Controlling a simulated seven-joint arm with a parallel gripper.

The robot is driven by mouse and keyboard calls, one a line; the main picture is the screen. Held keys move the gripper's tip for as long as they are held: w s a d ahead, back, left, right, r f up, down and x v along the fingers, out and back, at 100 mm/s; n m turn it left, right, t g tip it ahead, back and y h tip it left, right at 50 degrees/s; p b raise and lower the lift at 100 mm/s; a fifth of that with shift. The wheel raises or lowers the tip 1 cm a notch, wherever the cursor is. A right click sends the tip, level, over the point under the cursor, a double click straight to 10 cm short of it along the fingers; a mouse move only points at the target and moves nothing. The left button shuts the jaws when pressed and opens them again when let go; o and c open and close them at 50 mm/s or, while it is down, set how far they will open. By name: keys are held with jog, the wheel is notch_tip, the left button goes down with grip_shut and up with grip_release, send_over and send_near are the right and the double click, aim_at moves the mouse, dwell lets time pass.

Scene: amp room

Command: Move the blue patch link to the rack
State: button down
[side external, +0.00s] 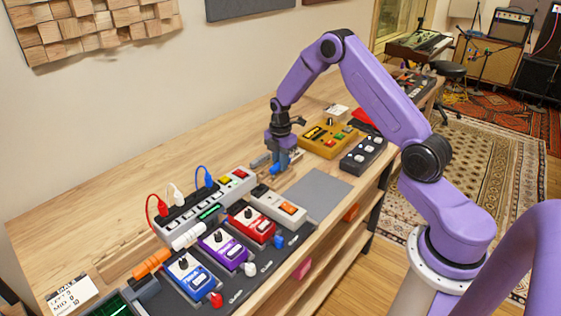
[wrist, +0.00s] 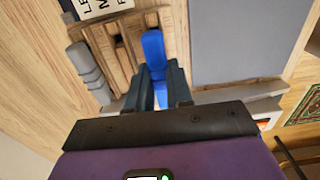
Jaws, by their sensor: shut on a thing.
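The blue patch link (wrist: 153,47) is a blue bar held between the dark fingers of my gripper (wrist: 160,77) in the wrist view. Its far end sticks out past the fingertips. In the side view my gripper (side external: 281,160) points down low over the bench, with the blue link (side external: 275,169) at its tips. The wooden rack (wrist: 122,42), with dark slots, lies just left of the link in the wrist view. In the side view the rack (side external: 296,156) is partly hidden by my gripper. I cannot tell whether the link touches the rack.
A grey cylindrical piece (wrist: 88,70) lies along the rack's left side. A bare grey mat (side external: 318,190) is nearby. A yellow box (side external: 327,139) and dark pedal (side external: 364,153) stand beyond. Red, purple and blue pedals and a power strip (side external: 205,203) fill the nearer bench.

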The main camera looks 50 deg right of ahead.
jog(key=shift+f, duration=0.9)
dwell(1.3)
jog(key=c, duration=0.5)
grip_release()
jog(key=shift+c, duration=0.2)
jog(key=shift+r, duration=3.5)
